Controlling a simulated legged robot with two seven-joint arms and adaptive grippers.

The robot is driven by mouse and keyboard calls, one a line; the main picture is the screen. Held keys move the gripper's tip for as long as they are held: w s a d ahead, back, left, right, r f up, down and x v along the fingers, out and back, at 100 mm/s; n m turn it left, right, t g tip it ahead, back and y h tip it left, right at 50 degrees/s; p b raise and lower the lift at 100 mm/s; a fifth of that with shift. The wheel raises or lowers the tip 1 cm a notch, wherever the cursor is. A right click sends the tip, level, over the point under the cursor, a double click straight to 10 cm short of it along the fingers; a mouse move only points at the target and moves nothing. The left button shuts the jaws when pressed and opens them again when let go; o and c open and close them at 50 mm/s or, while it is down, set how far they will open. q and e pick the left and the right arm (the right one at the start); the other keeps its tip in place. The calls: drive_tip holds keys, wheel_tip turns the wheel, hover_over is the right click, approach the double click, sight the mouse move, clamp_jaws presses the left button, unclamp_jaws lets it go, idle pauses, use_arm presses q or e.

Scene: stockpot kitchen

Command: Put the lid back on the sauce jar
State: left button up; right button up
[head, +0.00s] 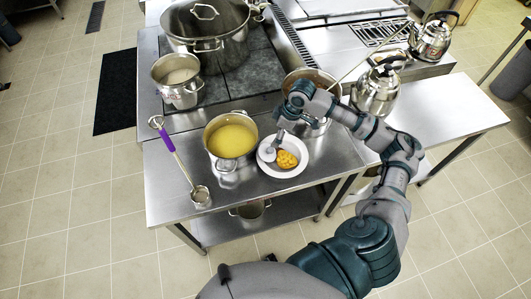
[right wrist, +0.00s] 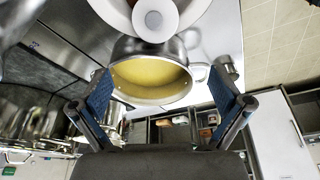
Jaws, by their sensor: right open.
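My right gripper (head: 281,134) hangs over the back edge of a white plate (head: 303,165). Its two blue-padded fingers are spread with nothing between them in the right wrist view (right wrist: 160,85). On the plate are yellow food (head: 286,159) and a small pale round piece (head: 268,153). In the right wrist view a white disc (right wrist: 170,20) with a smaller round centre shows at the top, over the plate; I cannot tell whether it is the lid. No sauce jar can be made out for certain. My left gripper is not in view.
A pot of yellow soup (head: 231,140) stands left of the plate, close to my gripper. A purple-handled ladle (head: 168,143) is at the table's left. A pot (head: 176,85), a large stockpot (head: 207,35) and kettles (head: 376,95) stand behind.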

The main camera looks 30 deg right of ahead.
hover_over(270, 149)
drive_tip(key=s+d, duration=0.1)
wheel_tip(270, 149, down, 6)
drive_tip(key=f, duration=0.3)
drive_tip(key=shift+w+d+f, duration=0.1)
drive_tip(key=shift+w+f, duration=0.25)
drive_tip(key=shift+a+f, duration=0.1)
drive_tip(key=shift+a, duration=0.65)
drive_tip(key=f, duration=0.3)
drive_tip(key=f+p, duration=0.1)
drive_tip(key=shift+w+d+f, duration=0.15)
drive_tip(key=shift+w+f, duration=0.05)
drive_tip(key=shift+w, duration=0.1)
drive_tip(key=shift+w+f, duration=0.1)
drive_tip(key=shift+f, duration=0.25)
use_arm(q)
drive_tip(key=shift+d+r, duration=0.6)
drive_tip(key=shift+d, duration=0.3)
use_arm(e)
drive_tip(key=shift+a, duration=0.2)
